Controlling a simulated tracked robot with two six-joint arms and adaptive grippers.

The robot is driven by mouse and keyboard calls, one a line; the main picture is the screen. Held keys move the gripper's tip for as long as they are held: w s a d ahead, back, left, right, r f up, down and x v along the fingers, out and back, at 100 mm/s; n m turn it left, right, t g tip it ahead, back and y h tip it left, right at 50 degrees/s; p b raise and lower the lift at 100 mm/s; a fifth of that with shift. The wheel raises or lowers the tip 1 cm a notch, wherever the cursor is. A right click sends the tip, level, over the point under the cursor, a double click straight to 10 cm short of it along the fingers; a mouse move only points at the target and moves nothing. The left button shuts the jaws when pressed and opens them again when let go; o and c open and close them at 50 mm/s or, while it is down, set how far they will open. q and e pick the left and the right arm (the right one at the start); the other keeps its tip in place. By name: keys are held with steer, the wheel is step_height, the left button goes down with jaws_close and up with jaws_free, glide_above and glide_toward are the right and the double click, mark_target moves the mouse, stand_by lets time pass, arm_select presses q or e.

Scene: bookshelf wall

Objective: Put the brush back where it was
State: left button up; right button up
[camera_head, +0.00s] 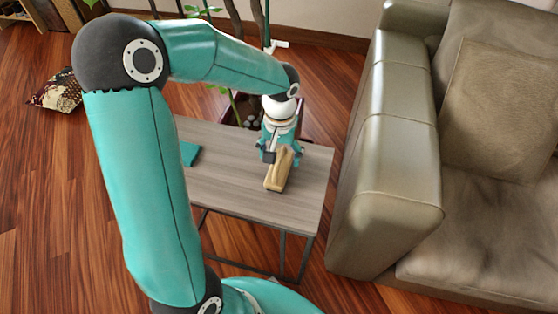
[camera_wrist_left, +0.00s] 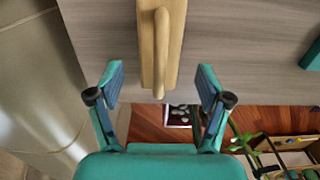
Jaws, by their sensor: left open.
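The brush (camera_head: 275,180), light wood with a raised handle, lies on a small grey wooden table (camera_head: 232,190) beside the sofa. It also shows in the wrist view (camera_wrist_left: 160,45) at the top middle. My left gripper (camera_head: 282,155) is over the table at the brush's far end. I cannot tell the exact height of the fingers over the table. My right gripper is out of view.
A leather sofa (camera_head: 385,150) stands close to the table's right side. A flat teal object (camera_head: 189,153) lies at the table's left end. A potted plant (camera_head: 232,105) is behind the table. A patterned cushion (camera_head: 57,90) lies on the wooden floor at the far left.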

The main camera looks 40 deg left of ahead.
mark_target(279, 158)
arm_select(q)
step_height(279, 158, up, 7)
steer(key=shift+p, duration=0.45)
steer(key=shift+s+f, duration=0.1)
